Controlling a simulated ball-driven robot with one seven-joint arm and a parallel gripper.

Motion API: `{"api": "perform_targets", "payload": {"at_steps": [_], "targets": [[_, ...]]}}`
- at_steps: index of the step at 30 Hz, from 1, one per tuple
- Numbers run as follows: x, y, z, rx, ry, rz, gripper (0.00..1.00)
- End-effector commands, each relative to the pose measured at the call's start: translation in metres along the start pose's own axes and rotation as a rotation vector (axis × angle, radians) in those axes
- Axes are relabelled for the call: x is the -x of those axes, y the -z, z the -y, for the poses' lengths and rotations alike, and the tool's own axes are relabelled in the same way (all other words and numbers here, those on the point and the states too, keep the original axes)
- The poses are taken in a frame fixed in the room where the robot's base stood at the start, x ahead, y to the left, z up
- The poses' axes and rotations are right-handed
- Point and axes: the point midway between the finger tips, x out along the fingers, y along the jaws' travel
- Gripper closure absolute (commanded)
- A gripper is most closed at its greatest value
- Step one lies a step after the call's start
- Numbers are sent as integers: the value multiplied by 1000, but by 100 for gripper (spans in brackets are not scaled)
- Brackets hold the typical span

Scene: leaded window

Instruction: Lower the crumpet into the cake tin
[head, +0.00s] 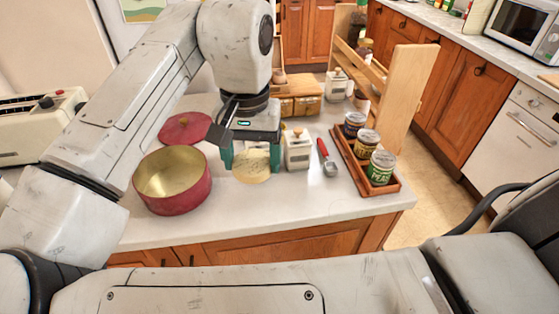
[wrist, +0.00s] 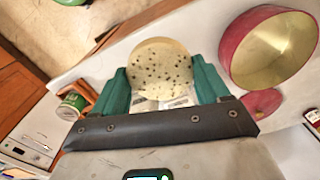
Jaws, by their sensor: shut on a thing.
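The crumpet (head: 251,168) is a pale, round, flat disc with dark holes on its face. My gripper (head: 252,163) is shut on it, with a teal finger on each side. In the wrist view the crumpet (wrist: 158,66) shows between both fingers. It seems to be above the worktop; its exact height is hard to tell. The cake tin (head: 172,206) is red outside and gold inside, open and apparently empty. It stands on the worktop left of my gripper. In the wrist view the cake tin (wrist: 229,48) is at the upper right, apart from the crumpet.
A red lid (head: 187,128) lies behind the tin. A white canister (head: 298,151) stands close right of my gripper, with a red-handled scoop (head: 327,158) beyond it. A wooden tray (head: 393,186) holds several tins at the right. The worktop's front strip is clear.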

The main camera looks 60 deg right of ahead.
Motion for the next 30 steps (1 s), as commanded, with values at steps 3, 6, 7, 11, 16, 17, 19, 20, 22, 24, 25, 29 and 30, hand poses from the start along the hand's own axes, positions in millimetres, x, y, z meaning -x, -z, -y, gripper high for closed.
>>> {"api": "perform_targets", "payload": {"at_steps": [3, 6, 7, 11, 16, 17, 19, 20, 22, 24, 25, 29, 30], "targets": [[3, 7, 21, 4, -2, 1, 55], [3, 13, 38, 4, -3, 1, 55], [4, 14, 43, 4, -2, 0, 55], [1, 22, 65, 3, -2, 0, 55], [-3, 31, 94, 3, -3, 1, 55], [-5, 33, 99, 4, -2, 1, 55], [-8, 36, 110, 3, -3, 1, 55], [-9, 38, 115, 3, -2, 1, 55], [-12, 42, 127, 4, -4, 1, 55], [-15, 46, 138, 2, -3, 1, 55], [-17, 48, 143, 2, -3, 0, 55], [-24, 54, 165, 3, -2, 1, 55], [-26, 56, 171, 2, -3, 1, 55]]}}
